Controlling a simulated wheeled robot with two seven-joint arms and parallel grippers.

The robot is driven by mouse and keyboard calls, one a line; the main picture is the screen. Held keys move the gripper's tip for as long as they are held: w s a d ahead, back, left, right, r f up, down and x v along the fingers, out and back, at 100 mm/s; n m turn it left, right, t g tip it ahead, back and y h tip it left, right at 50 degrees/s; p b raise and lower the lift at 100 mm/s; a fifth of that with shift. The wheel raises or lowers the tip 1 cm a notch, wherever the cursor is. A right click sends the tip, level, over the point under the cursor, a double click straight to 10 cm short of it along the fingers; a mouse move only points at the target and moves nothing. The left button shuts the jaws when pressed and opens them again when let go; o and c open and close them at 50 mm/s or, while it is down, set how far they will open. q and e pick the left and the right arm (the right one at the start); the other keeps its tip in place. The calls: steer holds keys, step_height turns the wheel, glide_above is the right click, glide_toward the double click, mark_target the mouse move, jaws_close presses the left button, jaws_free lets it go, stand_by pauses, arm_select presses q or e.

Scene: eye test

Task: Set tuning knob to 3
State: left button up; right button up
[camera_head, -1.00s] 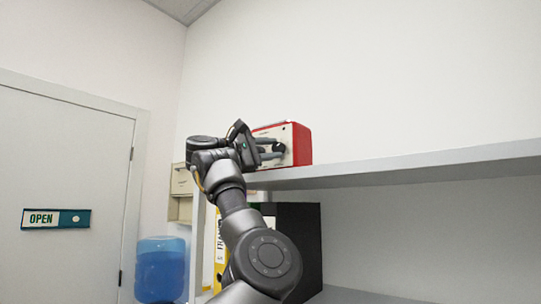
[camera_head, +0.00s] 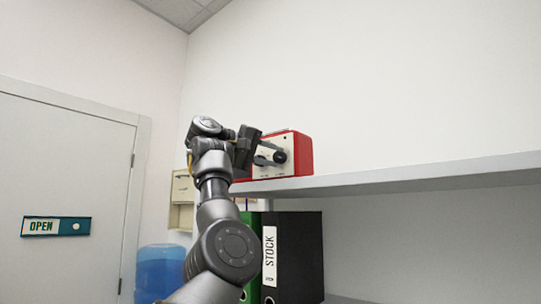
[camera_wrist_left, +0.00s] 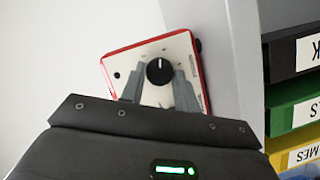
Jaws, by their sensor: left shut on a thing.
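The red box (camera_head: 305,153) with a pale front panel stands on the shelf. Its round black tuning knob (camera_head: 280,156) shows at the tips of my left gripper (camera_head: 270,154). In the left wrist view the knob (camera_wrist_left: 159,71) sits between the two grey fingertips, and my left gripper (camera_wrist_left: 160,84) is shut on it. A white pointer line on the knob points up in that picture. The panel's marks are too small to read, so I cannot tell which number it points at. My right gripper is not in view.
The grey shelf (camera_head: 420,176) runs to the right and is bare there. Below it stand a black binder (camera_head: 298,255) marked STOCK and a green binder (camera_head: 251,260). A door (camera_head: 65,180) with an OPEN sign and a blue water bottle (camera_head: 160,272) are at the left.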

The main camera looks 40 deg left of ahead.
arm_select(q)
steer(key=shift+m+g+y, duration=0.3)
steer(key=shift+m, duration=0.3)
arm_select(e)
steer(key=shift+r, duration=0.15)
arm_select(q)
steer(key=o, duration=1)
steer(key=b+v, duration=0.2)
steer(key=v, duration=0.8)
steer(key=shift+s+a+r, duration=0.1)
steer(key=shift+s, duration=0.3)
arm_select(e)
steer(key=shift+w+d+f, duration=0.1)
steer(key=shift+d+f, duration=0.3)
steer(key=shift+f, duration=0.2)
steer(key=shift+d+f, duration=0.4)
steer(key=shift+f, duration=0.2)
